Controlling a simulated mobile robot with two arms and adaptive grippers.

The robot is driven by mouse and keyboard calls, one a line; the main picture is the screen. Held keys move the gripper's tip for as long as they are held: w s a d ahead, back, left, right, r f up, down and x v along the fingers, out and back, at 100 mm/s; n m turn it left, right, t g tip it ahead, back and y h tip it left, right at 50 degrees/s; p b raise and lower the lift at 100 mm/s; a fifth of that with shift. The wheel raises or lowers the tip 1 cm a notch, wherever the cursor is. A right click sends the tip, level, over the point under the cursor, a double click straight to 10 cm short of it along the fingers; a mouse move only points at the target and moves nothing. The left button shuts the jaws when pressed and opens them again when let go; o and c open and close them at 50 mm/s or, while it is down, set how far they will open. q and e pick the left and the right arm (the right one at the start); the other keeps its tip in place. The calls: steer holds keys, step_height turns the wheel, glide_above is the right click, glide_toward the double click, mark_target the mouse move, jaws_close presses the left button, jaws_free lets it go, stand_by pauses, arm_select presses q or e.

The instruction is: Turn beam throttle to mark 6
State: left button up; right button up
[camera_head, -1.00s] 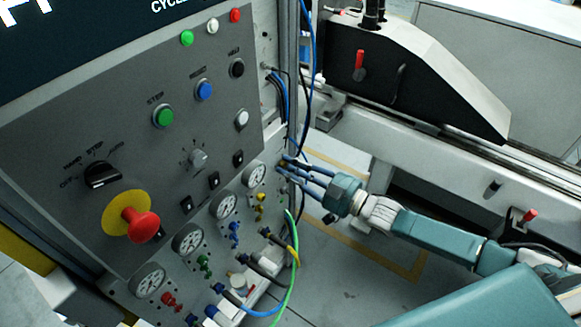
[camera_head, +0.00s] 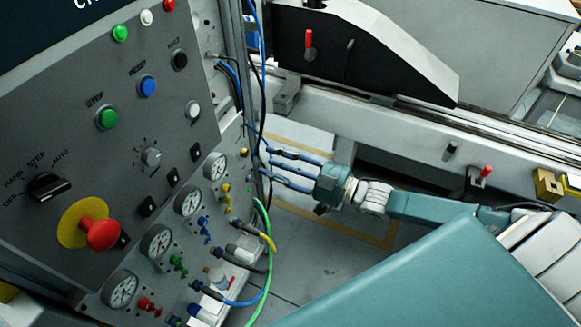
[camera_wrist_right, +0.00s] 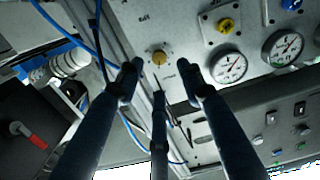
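A small yellow round knob (camera_head: 244,152) sits at the right edge of the lower grey panel, beside the top gauge. In the right wrist view this knob (camera_wrist_right: 159,59) faces the camera, with small lettering around it too blurred to read. My right gripper (camera_head: 266,162) is just right of this knob, pointing at the panel. Its fingers (camera_wrist_right: 161,78) are spread open and empty, one on each side of the knob in the picture, apparently short of it. Another dial with printed marks (camera_head: 151,157) is on the upper panel. My left gripper is not in view.
A red emergency button (camera_head: 103,234), a mode switch (camera_head: 48,187), push buttons and several gauges (camera_head: 189,200) crowd the panel.

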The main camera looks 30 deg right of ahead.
steer(key=v, duration=0.5)
steer(key=shift+s+d, duration=0.1)
stand_by(0.3)
steer(key=s+d+f+m+g+h, duration=0.15)
steer(key=d+f+h, duration=0.3)
steer(key=f, duration=0.85)
steer(key=s+d+f+m+g+h, duration=0.1)
steer(key=d+f+m+h, duration=0.3)
steer(key=f, duration=0.8)
steer(key=s+d+f+g+h, duration=0.1)
steer(key=s+d+f+g, duration=0.1)
steer(key=s+f, duration=0.7)
steer(key=s+a+f+g, duration=0.3)
steer(key=s+f, duration=0.3)
steer(key=s, duration=0.4)
steer(key=s+a+f+g+h, duration=0.1)
steer(key=s+a+f+g, duration=0.1)
steer(key=s+a+f, duration=0.2)
steer(key=s+a+f+m+g, duration=0.1)
steer(key=s+a+f+g, duration=0.2)
steer(key=s+f, duration=0.6)
steer(key=s+a, duration=0.1)
steer(key=s, duration=0.5)
steer(key=shift+s+a+f+g, duration=0.2)
steer(key=shift+s+g, duration=0.15)
steer(key=shift+s, duration=0.05)
